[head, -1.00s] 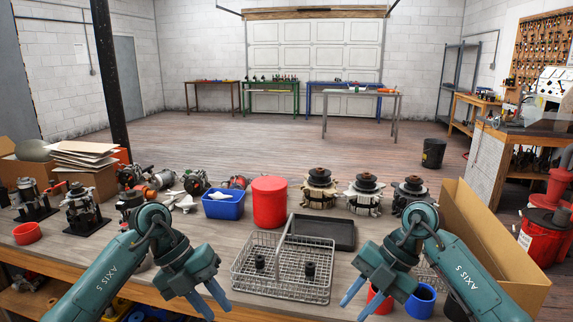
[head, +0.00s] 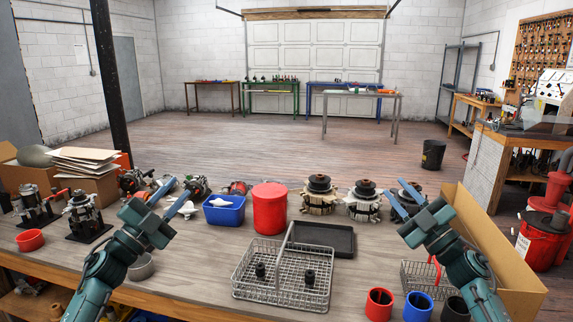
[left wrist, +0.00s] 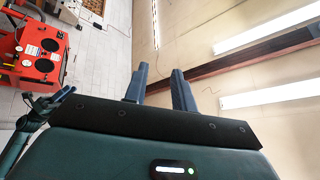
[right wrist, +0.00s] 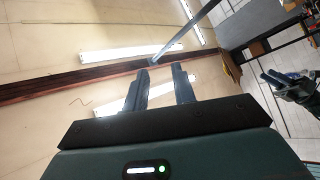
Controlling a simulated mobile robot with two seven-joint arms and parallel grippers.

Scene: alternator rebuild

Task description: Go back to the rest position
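My left gripper (head: 180,187) is raised above the left part of the workbench, fingers pointing up and away. It is open and empty; in the left wrist view its two fingers (left wrist: 160,70) stand apart with only ceiling behind. My right gripper (head: 393,186) is raised above the right part of the bench, mirroring the left. It is open and empty too, its fingers (right wrist: 159,70) apart in the right wrist view. Both grippers overlap alternator parts in the head view, but touch nothing that I can see.
A wire basket (head: 240,283) with two dark parts stands mid-bench. Behind it are a black tray (head: 345,240), a red canister (head: 269,210) and a blue bin (head: 224,217). Red (head: 379,306) and blue (head: 418,308) cups stand front right. A cardboard box (head: 500,255) borders the right side.

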